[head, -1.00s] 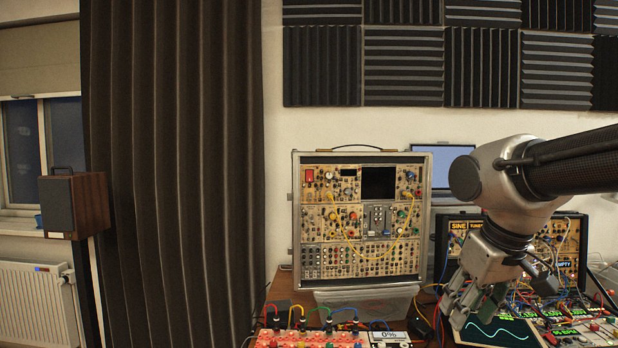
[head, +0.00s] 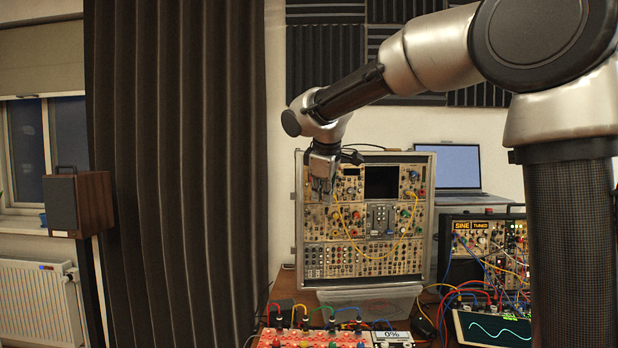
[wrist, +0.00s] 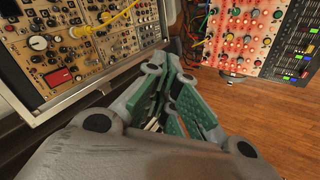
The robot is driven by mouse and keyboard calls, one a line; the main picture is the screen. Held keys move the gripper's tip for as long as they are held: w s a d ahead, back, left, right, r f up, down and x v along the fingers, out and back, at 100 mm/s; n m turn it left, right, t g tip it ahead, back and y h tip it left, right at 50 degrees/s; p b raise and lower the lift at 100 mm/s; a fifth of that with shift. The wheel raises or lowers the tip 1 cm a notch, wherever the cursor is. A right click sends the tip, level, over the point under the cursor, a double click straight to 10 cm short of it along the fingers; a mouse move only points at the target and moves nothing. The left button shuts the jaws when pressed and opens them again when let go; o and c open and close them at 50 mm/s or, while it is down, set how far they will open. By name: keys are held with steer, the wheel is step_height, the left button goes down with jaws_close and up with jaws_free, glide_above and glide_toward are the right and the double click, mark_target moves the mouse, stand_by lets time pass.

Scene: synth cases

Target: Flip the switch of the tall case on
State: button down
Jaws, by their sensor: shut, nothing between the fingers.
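The tall case (head: 428,225) stands upright at the back of the table, with beige panels full of knobs and a yellow cable across its front. It also fills the upper left of the wrist view (wrist: 92,92). In the head view my gripper hides the switch. My gripper (head: 321,190) hangs pointing down in front of the case's upper left part. In the wrist view its green-padded fingers (wrist: 178,100) are shut and empty, apart from the switch.
A red-lit panel unit (head: 310,338) with coloured cables lies at the table's front. A smaller case labelled SINE (head: 462,226) and a scope screen (head: 495,328) stand at the right. A laptop (head: 459,167) is behind. Loose cables lie between the units.

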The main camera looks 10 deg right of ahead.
steer(key=w+a+r+n+t, duration=0.1)
steer(key=w+r+n+t, duration=0.2)
steer(key=r, duration=0.7)
steer(key=w+n, duration=0.2)
steer(key=w, duration=0.1)
steer(key=shift+a+r, duration=0.2)
steer(key=shift+w+f, duration=0.1)
steer(key=shift+w+d+r+x, duration=0.1)
steer(key=shift+w+r+x, duration=0.15)
steer(key=shift+x, duration=1.95)
steer(key=shift+w+d+r+x, duration=0.1)
steer(key=shift+w+r+x, duration=0.2)
steer(key=shift+x, duration=1.9)
steer(key=shift+w+d+r+x, duration=0.1)
steer(key=shift+w+r+x, duration=0.15)
steer(key=shift+x, duration=1.95)
